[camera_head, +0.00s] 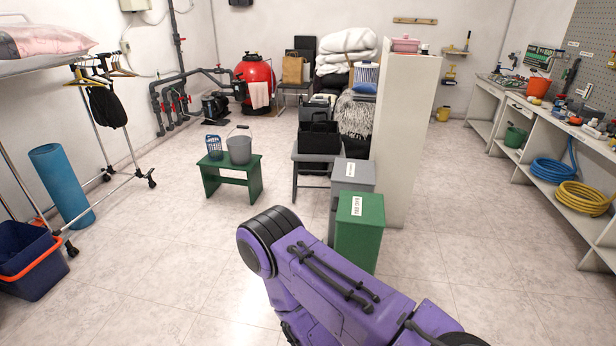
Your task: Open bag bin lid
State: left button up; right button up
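A green bin (358,246) stands on the floor just right of the middle, with a flat lid (371,210) that looks shut. A white label on the lid appears to read "BAG BIN", though it is small. A grey bin (354,176) with a white label on its top stands right behind it. A purple arm of mine reaches in from the bottom right and bends in front of the green bin, covering part of the floor before it. Neither gripper shows.
A grey bench (308,160) with black containers and a green stool (232,177) with a grey bucket (239,150) are to the left. A workbench (545,125) lines the right.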

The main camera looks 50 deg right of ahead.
aim_at(352, 207)
jog(key=u, duration=1.25)
jog(key=i, duration=1.6)
jog(key=z, duration=3.55)
jog(key=i, duration=1.95)
jog(key=u, duration=0.3)
